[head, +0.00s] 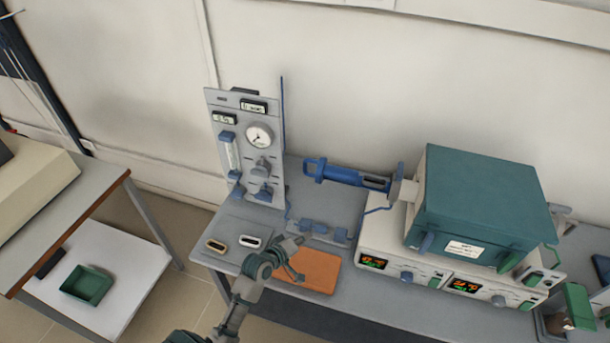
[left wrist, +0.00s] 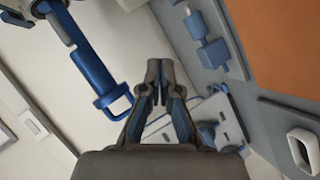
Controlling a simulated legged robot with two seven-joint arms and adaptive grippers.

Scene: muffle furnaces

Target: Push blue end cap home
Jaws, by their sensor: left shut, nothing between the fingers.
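The blue end cap (head: 316,170) with its handle is at the left end of a blue tube (head: 352,177), which leads to the left side of the teal furnace (head: 480,205). In the left wrist view the blue cap (left wrist: 112,102) and its loop handle lie left of my fingers. My left gripper (head: 297,243) is shut and empty, above the bench, below and left of the cap and apart from it. Its closed fingertips show in the left wrist view (left wrist: 157,68). How far the cap is seated cannot be told. My right gripper is not in view.
A grey gauge panel (head: 246,145) stands left of the tube, with a thin blue upright. An orange mat (head: 312,270) and a blue bracket (head: 324,231) lie on the bench below. Furnace controllers (head: 425,276) sit under the furnace. Open air surrounds the cap's left side.

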